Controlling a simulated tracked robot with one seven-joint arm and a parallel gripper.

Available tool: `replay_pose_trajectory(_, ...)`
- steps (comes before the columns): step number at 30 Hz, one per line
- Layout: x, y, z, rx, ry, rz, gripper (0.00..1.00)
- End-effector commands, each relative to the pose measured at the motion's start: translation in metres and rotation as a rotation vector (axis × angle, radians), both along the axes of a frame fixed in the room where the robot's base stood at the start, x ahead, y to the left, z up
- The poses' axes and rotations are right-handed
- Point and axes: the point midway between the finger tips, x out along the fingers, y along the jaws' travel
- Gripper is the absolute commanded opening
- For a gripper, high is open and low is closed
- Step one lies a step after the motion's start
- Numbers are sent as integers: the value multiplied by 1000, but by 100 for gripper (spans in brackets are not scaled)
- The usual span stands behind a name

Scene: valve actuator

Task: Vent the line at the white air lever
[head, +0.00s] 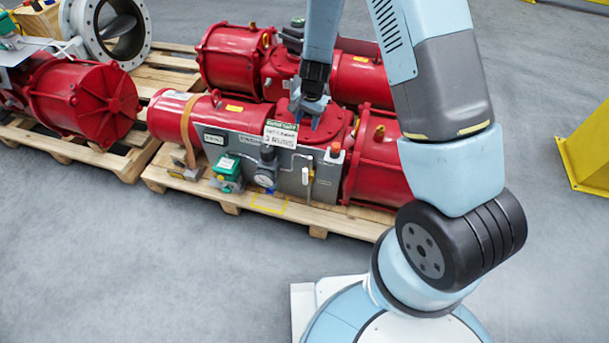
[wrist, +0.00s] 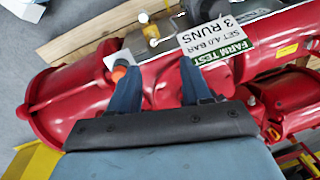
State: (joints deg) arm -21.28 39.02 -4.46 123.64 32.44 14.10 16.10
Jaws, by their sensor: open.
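The white air lever (head: 305,176) is a small white upright piece on the grey panel (head: 285,178) at the front of the red actuator.
A white sign (head: 281,134) reading FARM TEST stands beside the fingers. An orange-tipped part (head: 335,149) is close to one finger in the wrist view. A pressure gauge (head: 264,180) and green box (head: 227,167) sit left of the lever. The floor in front of the pallet (head: 240,200) is clear.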

Motion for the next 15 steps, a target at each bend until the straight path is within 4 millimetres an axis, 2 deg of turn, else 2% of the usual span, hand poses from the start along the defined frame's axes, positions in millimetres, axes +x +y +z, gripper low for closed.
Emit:
replay_pose_trajectory(1,-4,2,-22,-14,18,-13,48)
replay_pose_trajectory(6,-12,5,-79,-56,45,-57,48)
replay_pose_trajectory(9,-17,6,-103,-75,56,-77,48)
replay_pose_trajectory(15,-23,5,-126,-95,65,-95,48)
